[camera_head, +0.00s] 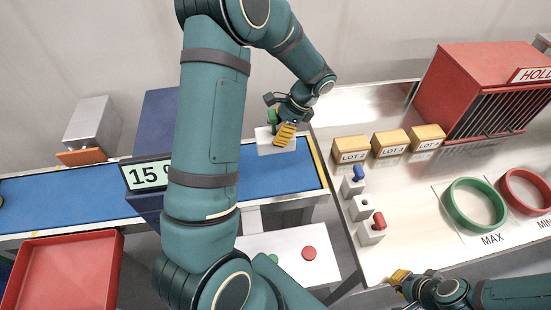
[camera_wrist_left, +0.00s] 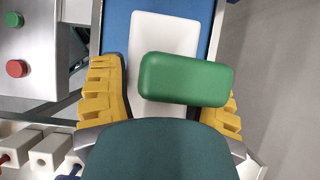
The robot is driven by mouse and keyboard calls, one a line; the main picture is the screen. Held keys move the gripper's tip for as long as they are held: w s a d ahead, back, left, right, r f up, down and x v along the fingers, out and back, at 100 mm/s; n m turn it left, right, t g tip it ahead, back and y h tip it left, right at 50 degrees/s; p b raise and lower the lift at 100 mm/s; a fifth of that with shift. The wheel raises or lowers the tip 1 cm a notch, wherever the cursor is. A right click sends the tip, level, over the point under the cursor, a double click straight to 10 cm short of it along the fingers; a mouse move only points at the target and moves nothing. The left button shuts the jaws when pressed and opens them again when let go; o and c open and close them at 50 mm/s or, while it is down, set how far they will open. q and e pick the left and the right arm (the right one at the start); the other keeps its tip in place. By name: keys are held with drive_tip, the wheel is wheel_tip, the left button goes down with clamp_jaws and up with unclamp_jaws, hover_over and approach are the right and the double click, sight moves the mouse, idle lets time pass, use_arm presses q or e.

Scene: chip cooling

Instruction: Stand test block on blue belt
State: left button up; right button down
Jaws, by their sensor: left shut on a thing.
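The white test block (camera_head: 268,148) with a green top (camera_head: 272,116) is at the right end of the blue belt (camera_head: 270,180) in the head view. My left gripper (camera_head: 285,133) is shut on it from above. In the left wrist view, the white body (camera_wrist_left: 165,35) lies between the yellow fingers, and the green top (camera_wrist_left: 185,80) covers part of it and the right finger. I cannot tell if its underside touches the belt. My right gripper (camera_head: 405,280) is low at the right, away from the block; its finger gap is unclear.
Three lot boxes (camera_head: 390,143), small white blocks with coloured knobs (camera_head: 371,228), a green ring (camera_head: 474,205), a red ring (camera_head: 524,190) and a red hold cage (camera_head: 480,90) occupy the right table. A blue display housing (camera_head: 158,110) stands across the belt. A red tray (camera_head: 65,272) is at lower left.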

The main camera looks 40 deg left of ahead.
use_arm(q)
wheel_tip(320, 180, down, 10)
drive_tip(key=shift+r, duration=0.1)
drive_tip(key=o, duration=1.2)
drive_tip(key=shift+s, duration=0.1)
drive_tip(key=shift+o, duration=0.2)
drive_tip(key=shift+d, duration=0.1)
drive_tip(key=shift+r, duration=0.1)
drive_tip(key=v, duration=1.2)
